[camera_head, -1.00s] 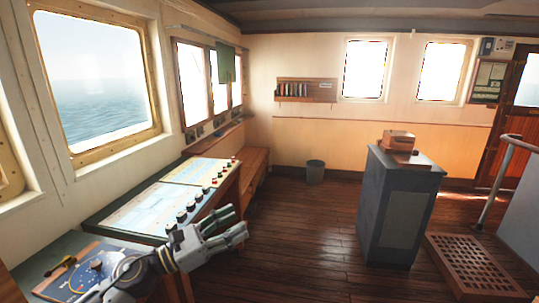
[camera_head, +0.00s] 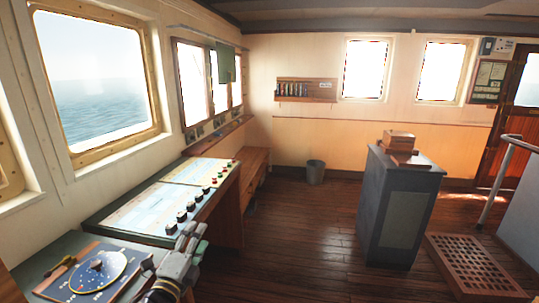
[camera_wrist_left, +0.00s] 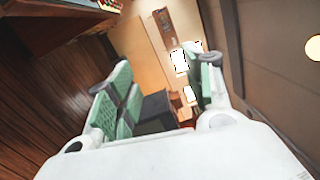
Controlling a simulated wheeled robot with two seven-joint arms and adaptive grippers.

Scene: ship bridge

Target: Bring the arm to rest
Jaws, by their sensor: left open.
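My left gripper (camera_head: 190,244) is at the lower left of the head view, beside the front edge of the console (camera_head: 112,222). Its fingers point up and away in that view. The left wrist view shows its green-padded fingers (camera_wrist_left: 160,98) spread apart with nothing between them. Part of my left arm runs off the bottom edge of the head view. My right gripper is not in view.
A blue round dial board (camera_head: 97,271) lies on the near console top, left of my arm. A grey pedestal (camera_head: 398,205) with a wooden box (camera_head: 398,140) stands at right. The middle floor is clear.

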